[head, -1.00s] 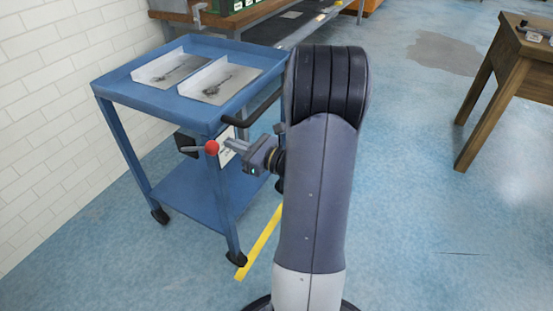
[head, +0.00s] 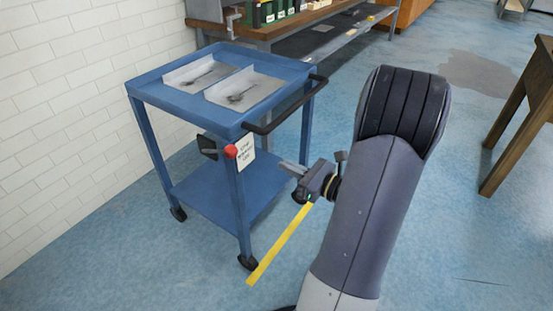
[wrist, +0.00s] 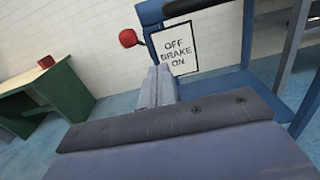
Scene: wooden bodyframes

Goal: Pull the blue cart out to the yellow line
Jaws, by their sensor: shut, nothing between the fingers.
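The blue cart (head: 208,190) stands left of centre in the head view, with a black push handle (head: 292,112) on its right side. A brake lever with a red knob (head: 230,151) is on its near corner post, beside an OFF/BRAKE ON label (head: 246,160). In the wrist view the red knob (wrist: 129,38) is level with OFF at the label's upper left (wrist: 176,48). The yellow line (head: 280,243) runs along the floor right of the cart, its near end close to the near caster. My gripper (head: 286,166) is shut and empty, right of the label and below the handle.
A white brick wall (head: 70,110) is to the cart's left. A wooden table (head: 522,130) is at the right. Open blue floor lies between the cart and that table.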

